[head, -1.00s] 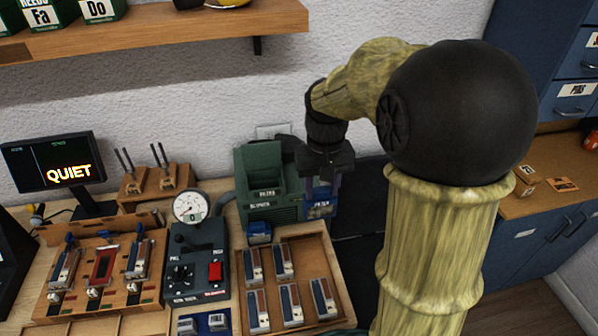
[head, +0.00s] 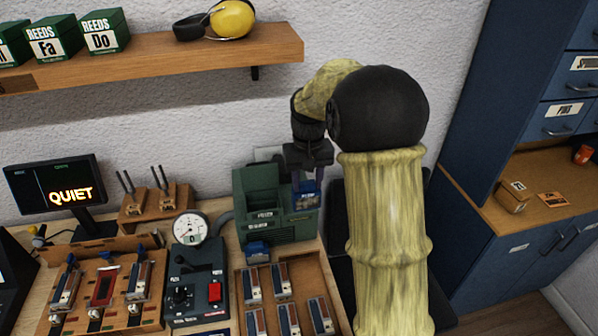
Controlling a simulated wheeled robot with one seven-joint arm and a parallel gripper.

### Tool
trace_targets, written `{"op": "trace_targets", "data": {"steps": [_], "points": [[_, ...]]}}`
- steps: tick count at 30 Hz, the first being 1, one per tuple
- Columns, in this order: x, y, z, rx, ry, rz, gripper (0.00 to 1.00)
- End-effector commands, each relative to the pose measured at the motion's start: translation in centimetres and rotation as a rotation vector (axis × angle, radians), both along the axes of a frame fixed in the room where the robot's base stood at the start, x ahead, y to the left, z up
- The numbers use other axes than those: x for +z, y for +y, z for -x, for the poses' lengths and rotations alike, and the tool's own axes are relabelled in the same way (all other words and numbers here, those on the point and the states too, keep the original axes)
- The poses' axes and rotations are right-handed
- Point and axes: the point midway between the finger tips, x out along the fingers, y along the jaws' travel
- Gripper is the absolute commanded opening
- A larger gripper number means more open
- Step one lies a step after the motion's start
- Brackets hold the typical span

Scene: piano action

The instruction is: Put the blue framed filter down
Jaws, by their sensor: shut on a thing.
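My gripper (head: 308,164) points down above the right side of the green machine (head: 254,212) on the workbench. It is shut on the blue framed filter (head: 307,196), which shows as a small dark blue piece below the fingers. The filter overlaps the machine's right end in the picture; I cannot tell whether it touches it. The machine has an open recess in its top left part. A small blue block (head: 257,250) sits at the machine's front.
A wooden tray (head: 335,281) with several reed pieces lies in front of the machine. A gauge (head: 191,229) and a control box (head: 196,290) stand to its left. A shelf (head: 200,48) with green boxes and yellow earmuffs hangs above. Blue cabinets (head: 487,150) stand at right.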

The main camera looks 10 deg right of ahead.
Motion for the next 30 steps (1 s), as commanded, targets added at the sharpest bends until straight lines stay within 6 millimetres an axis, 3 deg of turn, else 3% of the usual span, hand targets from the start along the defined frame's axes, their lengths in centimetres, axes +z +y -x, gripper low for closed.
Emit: {"op": "trace_targets", "data": {"steps": [9, 15, 20, 30], "points": [[0.2, 0.0, -5.7, 0.0, 0.001, 0.0, 0.25], [0.2, 0.0, -8.1, 0.0, 0.0, 0.0, 0.25], [0.1, 0.0, -9.5, 0.0, 0.0, 0.0, 0.25], [-3.1, 0.0, -9.5, 0.0, 0.0, 0.0, 0.25]]}}
